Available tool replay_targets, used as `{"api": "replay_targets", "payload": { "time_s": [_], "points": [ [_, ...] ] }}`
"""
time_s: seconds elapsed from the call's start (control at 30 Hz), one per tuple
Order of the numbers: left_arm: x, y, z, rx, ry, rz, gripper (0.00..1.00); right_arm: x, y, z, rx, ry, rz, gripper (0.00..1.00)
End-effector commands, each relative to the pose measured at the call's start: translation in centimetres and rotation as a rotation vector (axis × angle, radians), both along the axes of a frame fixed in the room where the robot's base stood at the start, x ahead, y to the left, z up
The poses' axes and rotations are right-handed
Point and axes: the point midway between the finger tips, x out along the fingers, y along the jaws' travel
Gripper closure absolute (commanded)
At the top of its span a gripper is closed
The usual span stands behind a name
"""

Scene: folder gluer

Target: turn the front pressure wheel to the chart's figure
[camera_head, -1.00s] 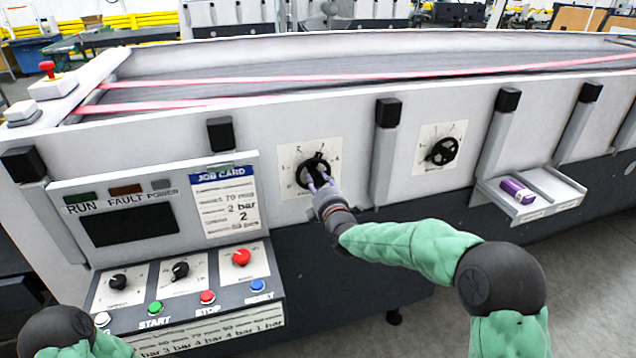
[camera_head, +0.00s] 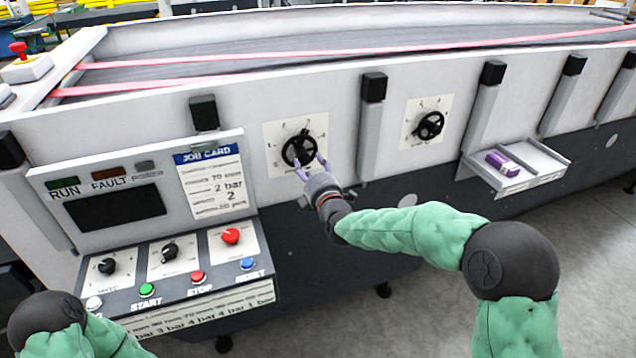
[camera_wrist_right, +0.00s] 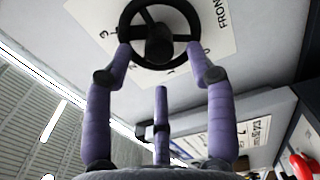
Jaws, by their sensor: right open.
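The front pressure wheel (camera_head: 299,150) is a black handwheel on a white numbered dial plate on the machine's front. In the right wrist view the wheel (camera_wrist_right: 160,35) shows close up, with part of a "FRON" label beside it. My right gripper (camera_head: 311,167) is open at the wheel's lower edge, its purple fingers spread. In the wrist view the fingertips (camera_wrist_right: 159,52) lie either side of the lower rim; contact is unclear. The job card (camera_head: 213,183) reads 70 mm, 2 bar and 2. A chart strip (camera_head: 205,318) with bar figures is partly legible. My left gripper is out of view.
A second black handwheel (camera_head: 430,124) is to the right. The control panel with knobs and buttons (camera_head: 165,265) juts out at left. Black-capped posts, such as one (camera_head: 373,88), flank the wheels.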

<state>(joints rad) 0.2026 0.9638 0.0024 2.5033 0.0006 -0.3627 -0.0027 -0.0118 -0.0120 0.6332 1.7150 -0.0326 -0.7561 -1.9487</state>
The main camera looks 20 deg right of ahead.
Motion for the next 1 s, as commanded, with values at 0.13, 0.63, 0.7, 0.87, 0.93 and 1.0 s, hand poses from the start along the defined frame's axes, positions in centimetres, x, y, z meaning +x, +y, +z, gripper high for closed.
{"api": "replay_targets", "payload": {
  "time_s": [0.13,0.63,0.7,0.87,0.93,1.0],
  "points": [
    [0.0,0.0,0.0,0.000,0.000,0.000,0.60,-2.6,-0.1,0.0,0.000,0.000,0.000,0.44],
    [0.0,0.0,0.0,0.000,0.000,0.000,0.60,-7.8,-0.3,-0.1,0.000,0.001,0.000,0.44],
    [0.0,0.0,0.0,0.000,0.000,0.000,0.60,-7.9,-0.3,-0.1,0.000,0.000,0.000,0.44],
    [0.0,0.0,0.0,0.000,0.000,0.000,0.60,-7.9,-0.3,-0.1,0.000,0.001,0.000,0.44],
    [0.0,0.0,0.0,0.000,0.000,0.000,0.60,-7.9,-0.3,-0.1,0.000,0.001,0.000,0.44],
    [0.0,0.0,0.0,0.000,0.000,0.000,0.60,-7.9,-0.3,-0.1,0.000,0.001,0.000,0.44]
  ]
}}
